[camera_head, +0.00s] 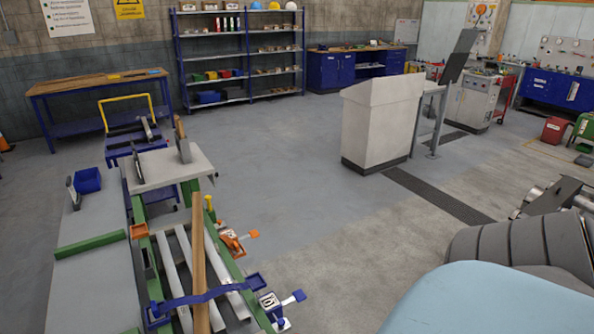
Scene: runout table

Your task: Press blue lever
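A blue lever (295,298) with a small flat blue paddle sticks out to the right from the lower right side of the green-framed runout table (235,276). It sits beside a small blue-and-white unit (269,303) with a dark marking. A blue bar (205,298) crosses the table just left of it, over a long wooden beam (201,265). An orange lever (253,234) sits farther up the same side. Neither gripper can be made out. Only my grey arm links and light blue body show at the lower right, well apart from the blue lever.
A grey flat surface (98,285) adjoins the table on the left, with a green bar (90,245) across it. A white console (381,121) stands beyond at centre right. Open grey floor (345,240) lies right of the levers.

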